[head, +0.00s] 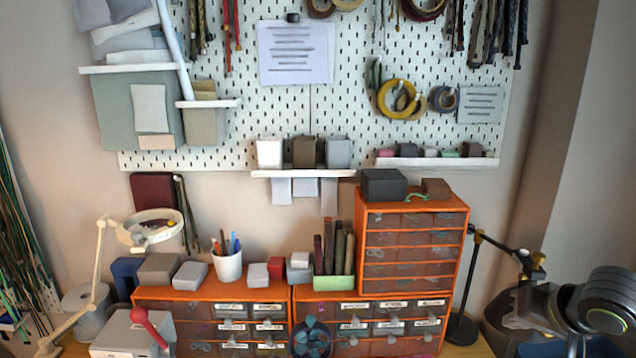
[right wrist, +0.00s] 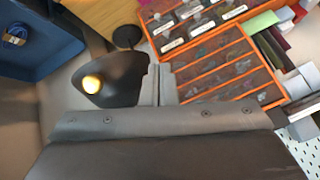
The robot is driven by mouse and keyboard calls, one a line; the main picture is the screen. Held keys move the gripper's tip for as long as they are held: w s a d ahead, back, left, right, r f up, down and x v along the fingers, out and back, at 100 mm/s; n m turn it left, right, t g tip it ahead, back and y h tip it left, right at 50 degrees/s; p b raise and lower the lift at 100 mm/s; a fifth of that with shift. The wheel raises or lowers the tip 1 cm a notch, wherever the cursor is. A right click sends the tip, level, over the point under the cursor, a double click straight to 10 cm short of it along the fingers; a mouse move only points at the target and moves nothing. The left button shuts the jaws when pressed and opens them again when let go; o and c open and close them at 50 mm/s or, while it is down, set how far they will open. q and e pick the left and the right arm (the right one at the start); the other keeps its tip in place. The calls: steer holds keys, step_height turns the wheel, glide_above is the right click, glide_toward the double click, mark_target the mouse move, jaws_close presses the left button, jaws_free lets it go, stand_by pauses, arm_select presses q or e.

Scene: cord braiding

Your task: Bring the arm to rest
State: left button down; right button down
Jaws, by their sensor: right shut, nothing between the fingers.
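My right arm comes in at the lower right of the head view, with its dark round joint at the edge. My right gripper (head: 527,311) is at the end of it, in front of the wall and to the right of the orange drawer units. In the right wrist view the gripper (right wrist: 158,84) shows as two grey fingers close together, shut and empty. A black lamp shade with a lit yellow bulb (right wrist: 92,84) is close to the fingers on their left in that view. My left gripper is not in view.
A tall orange drawer unit (head: 466,268) stands left of my right arm. A black lamp base (head: 461,328) is beside it. A blue bin (right wrist: 38,45) shows in the right wrist view. A white magnifier lamp (head: 101,255) stands at the left. Cords hang on the pegboard (head: 350,110).

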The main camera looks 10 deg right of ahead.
steer(key=s+a+f+n+g, duration=0.1)
steer(key=s+a+f+n, duration=0.2)
steer(key=f, duration=0.9)
steer(key=s+a+f+n+g+h, duration=0.1)
steer(key=s+a+f, duration=0.25)
steer(key=s, duration=0.35)
steer(key=s+a+f+g, duration=0.1)
steer(key=s+a+f, duration=0.1)
steer(key=s+f, duration=0.45)
steer(key=s+a+f+n+g+h, duration=0.1)
steer(key=s+a+f, duration=0.15)
steer(key=s, duration=0.55)
step_height(320, 180, down, 26)
steer(key=d+g, duration=0.2)
steer(key=s+a+f, duration=0.1)
steer(key=s+f, duration=1.4)
steer(key=shift+f+g+y, duration=0.15)
steer(key=shift+g+y, duration=0.25)
